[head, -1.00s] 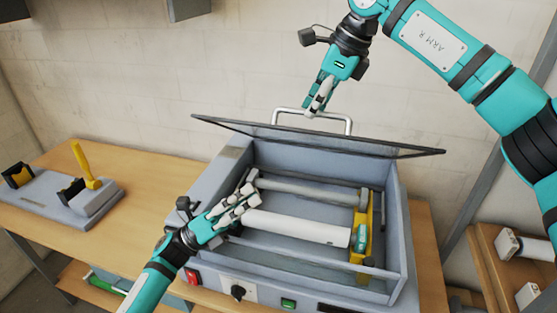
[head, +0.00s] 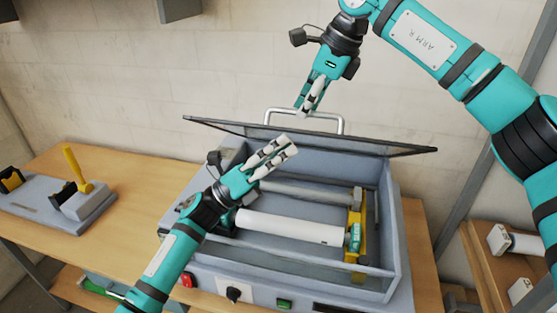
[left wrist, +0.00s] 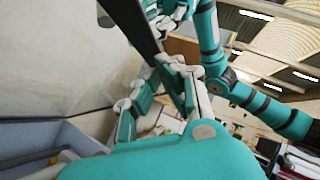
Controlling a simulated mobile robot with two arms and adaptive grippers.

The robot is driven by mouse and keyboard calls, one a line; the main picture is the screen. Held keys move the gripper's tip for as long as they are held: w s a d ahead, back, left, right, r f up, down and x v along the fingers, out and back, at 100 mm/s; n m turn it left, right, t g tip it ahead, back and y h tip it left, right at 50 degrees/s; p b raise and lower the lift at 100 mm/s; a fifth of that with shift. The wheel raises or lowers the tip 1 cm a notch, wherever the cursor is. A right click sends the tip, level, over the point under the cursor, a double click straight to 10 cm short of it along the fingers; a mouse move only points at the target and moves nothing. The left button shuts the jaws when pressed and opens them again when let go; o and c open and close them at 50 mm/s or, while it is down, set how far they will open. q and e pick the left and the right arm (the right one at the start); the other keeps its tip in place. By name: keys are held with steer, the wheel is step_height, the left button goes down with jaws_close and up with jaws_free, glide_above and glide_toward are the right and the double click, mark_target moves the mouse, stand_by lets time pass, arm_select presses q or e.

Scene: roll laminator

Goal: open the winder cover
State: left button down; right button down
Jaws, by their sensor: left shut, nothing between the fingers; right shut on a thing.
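The winder cover (head: 370,145) is a dark-edged, see-through panel, raised above the grey laminator housing (head: 200,190) and seen nearly edge-on. Its pale bar handle (head: 341,124) stands up at the back. My right gripper (head: 303,108) is shut on the left part of that handle. My left gripper (head: 284,146) is shut and empty, over the open housing, its fingertips close to the cover in the picture. In the left wrist view its fingers (left wrist: 165,90) lie by a dark panel edge (left wrist: 130,20). I cannot tell whether they touch it.
Inside the housing lie a white roll (head: 295,227), a grey roller (head: 310,193) and a yellow bracket (head: 357,220). A grey stand with a yellow lever (head: 76,167) is on the table at left. A shelf with rolls (head: 500,262) stands at right.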

mark_target(287, 132)
steer(key=shift+w+d+f, duration=0.1)
steer(key=shift+d+f, duration=0.05)
steer(key=shift+f, duration=0.1)
arm_select(q)
steer(key=shift+w+d+r, duration=0.1)
steer(key=shift+w+r, duration=0.25)
steer(key=shift+r, duration=0.25)
steer(key=shift+w+r, duration=0.35)
steer(key=shift+r, duration=0.2)
steer(key=shift+w+r, duration=0.1)
steer(key=shift+w, duration=0.05)
arm_select(e)
steer(key=shift+a+f, duration=0.15)
steer(key=shift+a, duration=0.05)
steer(key=c, duration=1.8)
jaws_free()
arm_select(q)
steer(key=shift+w+d, duration=0.15)
steer(key=shift+w, duration=0.05)
arm_select(e)
steer(key=o, duration=0.5)
steer(key=shift+d, duration=0.15)
steer(key=shift+c, duration=0.2)
arm_select(q)
steer(key=shift+w+f, duration=0.1)
steer(key=shift+f, duration=0.1)
arm_select(e)
steer(key=shift+w, duration=0.2)
